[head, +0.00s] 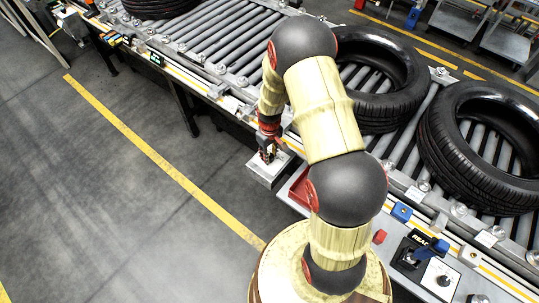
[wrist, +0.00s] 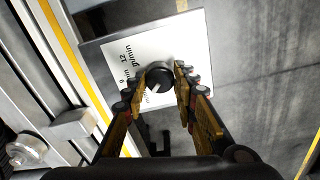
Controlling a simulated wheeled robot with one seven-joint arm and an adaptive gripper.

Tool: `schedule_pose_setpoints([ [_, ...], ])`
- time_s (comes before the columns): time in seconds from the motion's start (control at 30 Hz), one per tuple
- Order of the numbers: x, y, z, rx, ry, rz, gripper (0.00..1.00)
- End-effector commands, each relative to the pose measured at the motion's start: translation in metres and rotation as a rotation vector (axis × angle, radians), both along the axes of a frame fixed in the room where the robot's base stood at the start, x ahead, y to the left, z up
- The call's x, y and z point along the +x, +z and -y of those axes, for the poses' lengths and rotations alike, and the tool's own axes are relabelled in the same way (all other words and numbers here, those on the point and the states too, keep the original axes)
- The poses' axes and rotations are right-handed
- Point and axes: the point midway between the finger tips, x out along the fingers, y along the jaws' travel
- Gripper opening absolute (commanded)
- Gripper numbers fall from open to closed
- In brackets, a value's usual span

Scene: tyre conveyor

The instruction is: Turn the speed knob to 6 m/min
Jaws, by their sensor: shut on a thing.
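The speed knob (wrist: 159,80) is a round black knob on a white label plate (wrist: 122,56). The plate carries printed text, including 12 and 6, with units partly readable. In the wrist view my gripper (wrist: 160,74) has one finger on each side of the knob, closed on it. In the head view my gripper (head: 268,155) points down at the small light-grey control box (head: 265,176) beside the conveyor. There the knob is hidden by the fingers. A light mark shows on the knob's lower edge, but I cannot tell its exact setting.
The roller conveyor (head: 213,47) runs behind the box, with black tyres (head: 480,150) on it. A lever unit (head: 421,252) and another dial panel (head: 440,279) stand at lower right. Open grey floor with a yellow line (head: 150,152) lies to the left.

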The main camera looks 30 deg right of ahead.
Motion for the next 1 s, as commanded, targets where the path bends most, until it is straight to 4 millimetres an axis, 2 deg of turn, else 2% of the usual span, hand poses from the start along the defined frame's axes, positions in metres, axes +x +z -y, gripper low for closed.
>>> schedule_pose_setpoints([
  [0.3,0.0007,0.0004,0.0002,-0.001,0.108,0.002,0.03],
  [0.77,0.0007,0.0005,0.0002,-0.001,0.124,0.002,0.03],
  [0.8,0.0007,0.0005,0.0002,-0.001,0.124,0.001,0.28],
  [1.0,0.0005,0.0004,0.0001,-0.001,0.123,0.001,0.4],
])
